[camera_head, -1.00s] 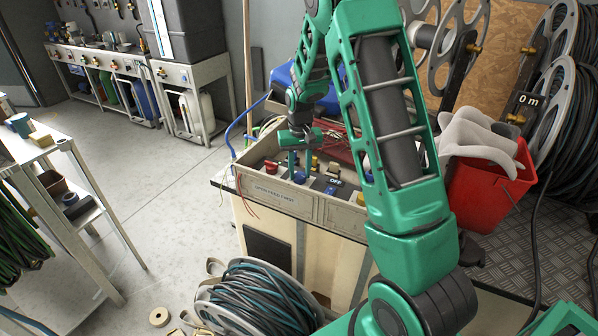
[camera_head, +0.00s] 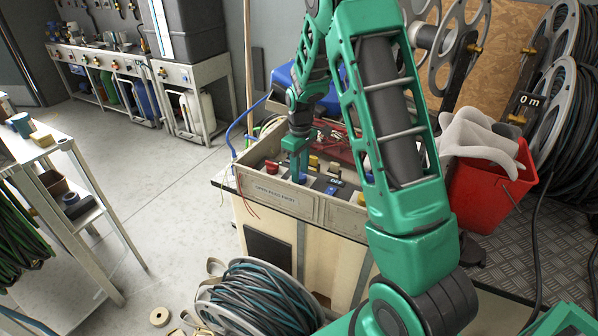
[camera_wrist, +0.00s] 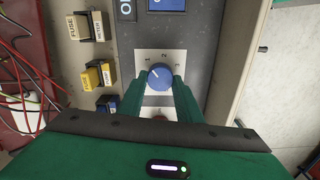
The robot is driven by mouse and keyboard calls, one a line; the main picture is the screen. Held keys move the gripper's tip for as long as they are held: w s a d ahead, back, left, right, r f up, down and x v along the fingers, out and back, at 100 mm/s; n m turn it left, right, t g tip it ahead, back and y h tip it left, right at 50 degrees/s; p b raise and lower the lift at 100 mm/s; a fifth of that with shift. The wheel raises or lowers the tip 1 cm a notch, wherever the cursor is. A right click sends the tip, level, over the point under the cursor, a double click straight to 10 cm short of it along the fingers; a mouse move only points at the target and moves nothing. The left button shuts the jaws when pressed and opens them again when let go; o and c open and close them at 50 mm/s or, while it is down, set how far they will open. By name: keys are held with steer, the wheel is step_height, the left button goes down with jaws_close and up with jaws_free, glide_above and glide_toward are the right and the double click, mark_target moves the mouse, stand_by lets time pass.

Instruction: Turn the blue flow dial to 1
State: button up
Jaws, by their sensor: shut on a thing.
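The blue flow dial (camera_wrist: 160,77) sits on a pale plate (camera_wrist: 143,57) marked 1, 2 and 3 in the wrist view. Its white mark is on the upper left of the knob, towards the 1; exact alignment is hard to tell. My gripper (camera_wrist: 160,84) is shut on the dial, with one green finger on each side of it. In the head view my gripper (camera_head: 297,172) points down at the panel of the box (camera_head: 322,212), and a bit of blue dial (camera_head: 299,179) shows at its tips.
A red knob (camera_head: 271,167) and an OFF label (camera_head: 335,182) are near on the panel. Fuses (camera_wrist: 88,77) and loose wires (camera_wrist: 25,70) lie left of the dial in the wrist view. A red bucket (camera_head: 478,190) stands to the right.

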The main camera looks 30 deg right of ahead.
steer(key=shift+w+d+r+n, duration=0.1)
steer(key=shift+w+r+n, duration=0.1)
steer(key=shift+n, duration=0.1)
steer(key=o, duration=0.8)
steer(key=shift+c, duration=0.2)
steer(key=shift+o, duration=1.4)
steer(key=shift+f, duration=0.1)
steer(key=shift+s, duration=0.1)
step_height(320, 180, up, 11)
steer(key=shift+f, duration=0.15)
